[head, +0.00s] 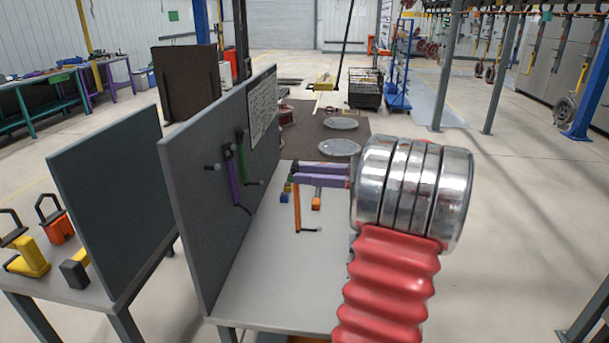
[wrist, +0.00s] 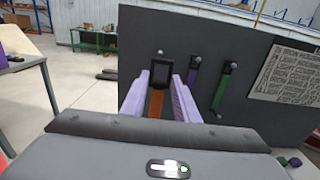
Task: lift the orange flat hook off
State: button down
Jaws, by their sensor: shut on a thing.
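My gripper (head: 312,175) has long purple fingers and is shut on the orange flat hook (head: 297,203). The hook hangs upright below the fingers over the table, its bent dark tip toward the right. In the wrist view its orange shank (wrist: 155,103) and black top (wrist: 160,74) sit between the fingers. In the head view the hook appears apart from the grey board (head: 195,230), where a bare peg (head: 209,168) shows. A purple hook (head: 233,180) and a green hook (head: 242,155) hang on the board beside that peg.
The light table (head: 265,300) is mostly clear in front. Small coloured blocks (head: 285,192) and an orange-ended item (head: 316,203) lie farther back. A printed sheet (head: 263,110) is on the board. A second dark panel (head: 110,205) stands left, near yellow and orange padlock-like objects (head: 57,225).

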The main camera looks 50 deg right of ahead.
jog(key=shift+v, duration=1.35)
jog(key=v, duration=0.7)
jog(key=shift+a, duration=0.1)
